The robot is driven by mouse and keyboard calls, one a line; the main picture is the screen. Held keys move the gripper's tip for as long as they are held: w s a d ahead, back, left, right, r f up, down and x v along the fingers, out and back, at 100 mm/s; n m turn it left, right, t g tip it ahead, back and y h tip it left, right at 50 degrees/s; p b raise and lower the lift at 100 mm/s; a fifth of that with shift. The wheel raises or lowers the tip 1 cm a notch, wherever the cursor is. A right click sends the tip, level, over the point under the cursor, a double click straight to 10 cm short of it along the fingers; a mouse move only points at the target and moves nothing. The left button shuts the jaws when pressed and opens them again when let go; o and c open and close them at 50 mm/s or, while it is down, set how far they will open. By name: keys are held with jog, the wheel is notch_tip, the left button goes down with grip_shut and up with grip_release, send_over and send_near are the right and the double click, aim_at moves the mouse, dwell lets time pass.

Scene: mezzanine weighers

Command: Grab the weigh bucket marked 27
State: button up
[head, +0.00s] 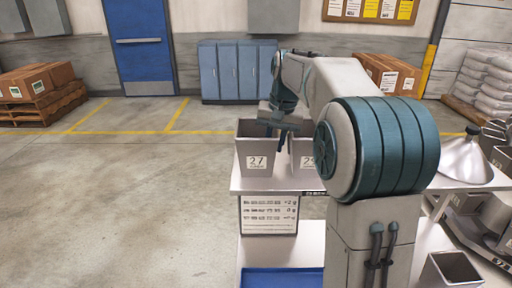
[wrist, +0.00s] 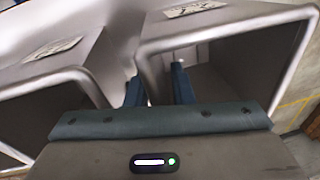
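The grey metal weigh bucket marked 27 (head: 257,164) stands upright at the left end of a white shelf (head: 279,186). A similar bucket (head: 302,160) stands just right of it, its label partly hidden by my arm. My gripper (head: 281,139) is over the neighbouring sides of the two. In the wrist view, my gripper (wrist: 158,85) has its fingers apart, one in the gap between the buckets and one inside the right-hand opening. A wall of the right-hand bucket (wrist: 226,26), apparently 27, lies between them. The other bucket (wrist: 65,70) is at left; both labels are unreadable there.
A printed card (head: 269,215) hangs below the shelf, above a lower surface with a blue tray (head: 281,278). A metal cone (head: 466,160) and an open container (head: 451,270) are at right. The floor left of the shelf is clear.

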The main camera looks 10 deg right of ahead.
jog(key=shift+f, duration=0.25)
grip_shut()
jog(key=shift+r, duration=0.1)
dwell(0.3)
